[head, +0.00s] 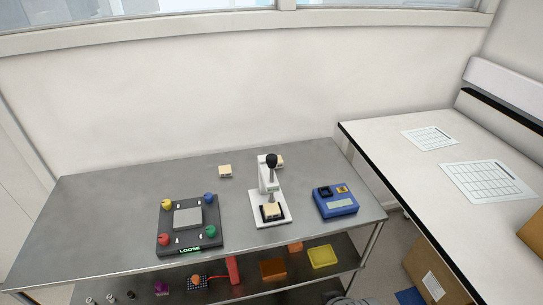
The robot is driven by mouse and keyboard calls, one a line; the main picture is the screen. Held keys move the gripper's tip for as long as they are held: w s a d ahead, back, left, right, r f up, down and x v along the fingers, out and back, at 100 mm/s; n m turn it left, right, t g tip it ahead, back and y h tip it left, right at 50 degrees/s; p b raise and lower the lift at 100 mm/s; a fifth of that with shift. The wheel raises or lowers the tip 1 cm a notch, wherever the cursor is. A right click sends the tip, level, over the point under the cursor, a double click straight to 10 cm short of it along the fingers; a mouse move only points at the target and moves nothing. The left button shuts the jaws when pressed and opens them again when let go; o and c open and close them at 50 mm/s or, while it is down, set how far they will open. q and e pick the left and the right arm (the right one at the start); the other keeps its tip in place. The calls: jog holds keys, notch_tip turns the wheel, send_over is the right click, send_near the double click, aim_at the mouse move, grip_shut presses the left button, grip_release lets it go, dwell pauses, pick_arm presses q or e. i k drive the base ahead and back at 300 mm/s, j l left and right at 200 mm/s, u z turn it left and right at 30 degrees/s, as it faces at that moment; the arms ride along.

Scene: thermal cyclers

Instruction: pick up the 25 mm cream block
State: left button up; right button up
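Several small cream pieces show in the head view, and I cannot tell which one is 25 mm. One cream block (225,171) lies alone near the back of the steel table (120,205). A second cream block (280,160) is partly hidden behind the head of the white press (264,182). A third cream piece (272,209) sits on the base of the press, below its ram. Neither of my grippers is in view.
A black fixture marked LOOSE (190,240) with coloured knobs stands left of the press. A blue device (335,201) stands to its right. A lower shelf holds an orange bin (273,269) and a yellow tray (322,257). The table's left part is clear.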

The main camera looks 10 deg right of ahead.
aim_at(272, 212)
jog(key=l+z, duration=0.8)
jog(key=z, duration=0.2)
jog(key=k, duration=0.05)
